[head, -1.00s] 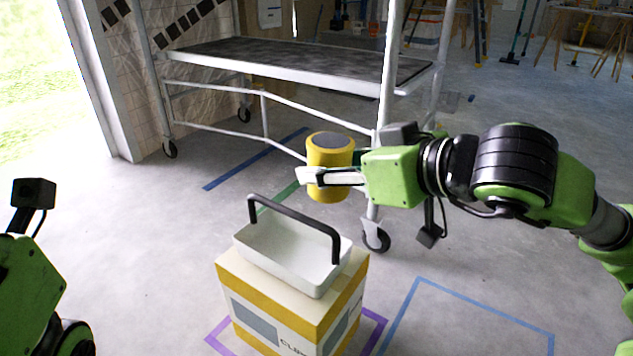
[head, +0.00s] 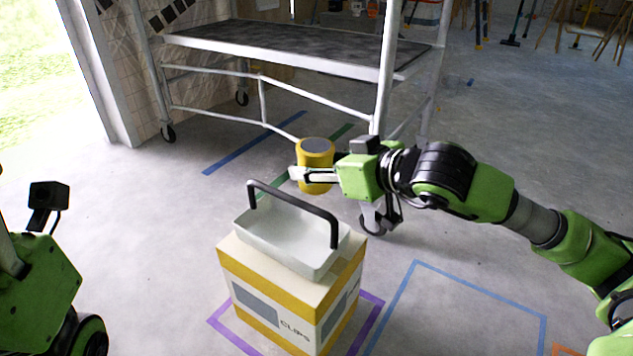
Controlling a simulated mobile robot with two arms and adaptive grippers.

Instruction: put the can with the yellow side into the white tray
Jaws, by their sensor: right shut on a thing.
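The can with the yellow side (head: 316,150) has a grey top and is upright in my right gripper (head: 312,176). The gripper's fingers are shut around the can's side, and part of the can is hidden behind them. The white tray (head: 318,264) looks empty and has a black arched handle. It sits on a cardboard box, and the can is held up above and behind the tray's far side, apart from it. Of my left arm only a part shows at the left edge; its gripper fingers are not visible.
The box (head: 275,300) with yellow bands stands inside purple floor tape. The tray's black handle (head: 290,198) arches over the tray. A wheeled scaffold (head: 290,55) stands behind. The floor inside the blue tape (head: 455,320) at right is clear.

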